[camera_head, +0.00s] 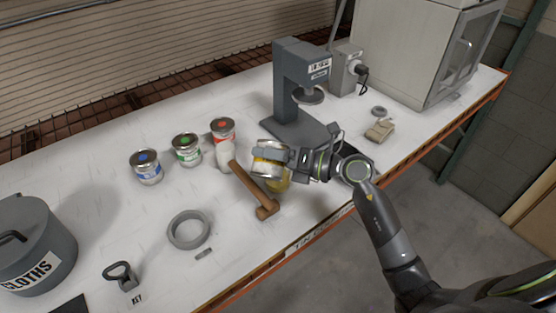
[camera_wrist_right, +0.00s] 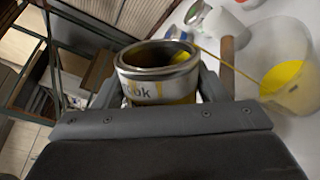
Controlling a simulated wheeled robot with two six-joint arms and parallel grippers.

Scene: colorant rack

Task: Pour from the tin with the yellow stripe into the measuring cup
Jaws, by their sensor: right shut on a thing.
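The tin with the yellow stripe (camera_head: 267,168) is in my right gripper (camera_head: 290,160), held above the white table. In the head view the cup (camera_head: 284,184) is partly hidden behind the tin and gripper. My left gripper is out of view.
Tins with blue (camera_head: 147,168), green (camera_head: 187,151) and red (camera_head: 222,129) marks stand to the left. A wooden mallet (camera_head: 253,188) lies close by the cup, a white roll (camera_head: 226,156) behind it. A grey press (camera_head: 288,85) stands behind.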

